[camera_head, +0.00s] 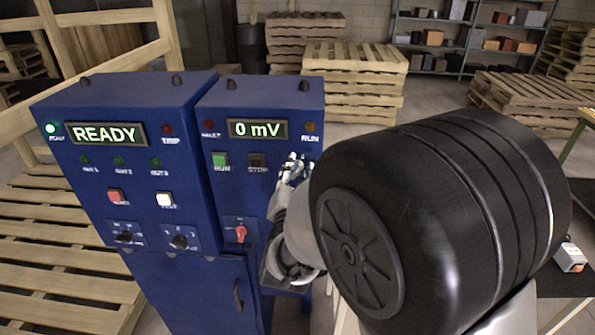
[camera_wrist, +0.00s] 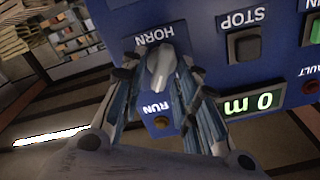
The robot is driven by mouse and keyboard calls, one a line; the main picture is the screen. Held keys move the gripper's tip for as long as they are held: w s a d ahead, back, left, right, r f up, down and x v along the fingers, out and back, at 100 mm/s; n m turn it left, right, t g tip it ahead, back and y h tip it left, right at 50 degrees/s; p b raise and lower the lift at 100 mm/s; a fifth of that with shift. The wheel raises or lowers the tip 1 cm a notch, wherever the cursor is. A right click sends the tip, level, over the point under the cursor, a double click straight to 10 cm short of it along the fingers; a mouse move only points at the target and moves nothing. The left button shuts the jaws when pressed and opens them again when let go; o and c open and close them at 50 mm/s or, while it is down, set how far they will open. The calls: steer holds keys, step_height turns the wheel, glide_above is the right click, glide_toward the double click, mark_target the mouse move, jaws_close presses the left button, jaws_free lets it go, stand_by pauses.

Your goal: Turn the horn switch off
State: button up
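The blue panel (camera_wrist: 205,65) fills much of the wrist view, upside down. A "HORN" label (camera_wrist: 153,38) is there, with a pale metallic piece (camera_wrist: 159,70), seemingly the horn switch's lever, next to it. My gripper (camera_wrist: 158,78) has its fingers on both sides of this piece; whether they touch it I cannot tell. In the head view my gripper (camera_head: 291,168) is at the right cabinet (camera_head: 222,190), below the "RUN" lamp (camera_head: 310,127). The horn switch is hidden there by my gripper and arm, and its setting cannot be read.
The "STOP" button (camera_wrist: 243,46) and "0 mV" display (camera_wrist: 252,101) are close to my fingers. A red rotary switch (camera_head: 241,233) is lower on the same cabinet. The left cabinet (camera_head: 130,95) reads "READY". Pallets (camera_head: 350,75) stand behind.

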jaws_close()
steer(key=shift+n, duration=0.4)
steer(key=n, duration=0.5)
steer(key=shift+a+r+n, duration=0.1)
steer(key=shift+a+n, duration=0.15)
steer(key=shift+n, duration=0.05)
steer(key=n, duration=0.5)
steer(key=shift+a, duration=0.2)
steer(key=shift+n, duration=0.4)
steer(key=shift+o, duration=1)
jaws_free()
steer(key=s, duration=0.7)
steer(key=shift+s+a, duration=0.15)
steer(key=shift+s, duration=0.1)
